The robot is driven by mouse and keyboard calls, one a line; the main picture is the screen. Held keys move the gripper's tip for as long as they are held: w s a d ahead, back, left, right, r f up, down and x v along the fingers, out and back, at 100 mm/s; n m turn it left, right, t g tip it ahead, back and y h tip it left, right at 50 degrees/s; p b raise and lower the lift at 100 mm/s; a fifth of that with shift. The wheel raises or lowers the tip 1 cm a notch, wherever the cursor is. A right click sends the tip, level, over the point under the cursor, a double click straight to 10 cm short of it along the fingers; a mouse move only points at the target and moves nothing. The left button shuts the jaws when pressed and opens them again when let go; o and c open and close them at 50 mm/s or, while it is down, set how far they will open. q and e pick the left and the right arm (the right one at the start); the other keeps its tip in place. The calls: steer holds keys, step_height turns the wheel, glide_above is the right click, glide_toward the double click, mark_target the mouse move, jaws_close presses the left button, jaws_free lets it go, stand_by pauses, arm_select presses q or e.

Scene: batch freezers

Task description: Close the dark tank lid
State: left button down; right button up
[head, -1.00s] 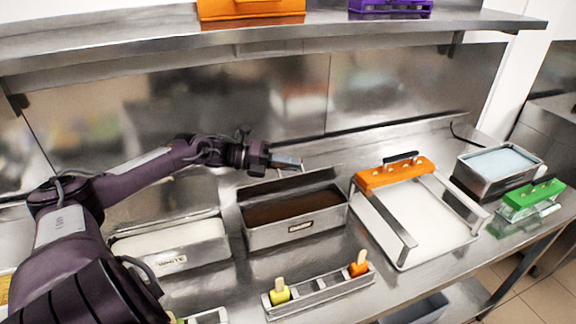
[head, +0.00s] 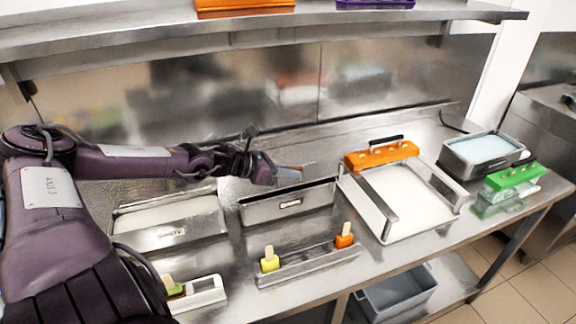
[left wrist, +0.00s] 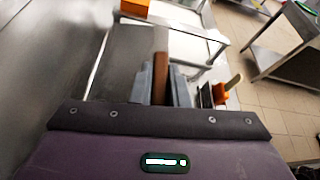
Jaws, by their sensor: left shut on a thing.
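The dark tank (head: 288,207) is a metal pan on the counter, between the white tank and the framed tray. Only a thin dark slit shows along its top in the head view, and its brown contents are mostly hidden. The lid is not clearly distinct from the metal behind the slit. My left gripper (head: 288,173) is just above the back of the tank and is shut, apparently on the lid's edge. In the left wrist view its fingers (left wrist: 161,84) are close together with a brown strip between them. My right gripper is not in view.
The white-filled tank (head: 170,237) stands left of it. A white tray (head: 405,237) with an orange-handled frame (head: 381,155) stands right. A metal holder (head: 308,264) with popsicles is in front. A shelf (head: 260,40) overhangs the back.

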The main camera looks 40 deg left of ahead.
arm_select(q)
steer(key=shift+s+d+f+m, duration=0.1)
steer(key=shift+d+f+m, duration=0.2)
steer(key=shift+f, duration=0.1)
steer(key=shift+s+d+f+y, duration=0.2)
steer(key=shift+f+y, duration=0.1)
steer(key=shift+f, duration=0.3)
steer(key=c, duration=1.4)
jaws_free()
steer(key=shift+a+r, duration=0.1)
steer(key=shift+r, duration=0.1)
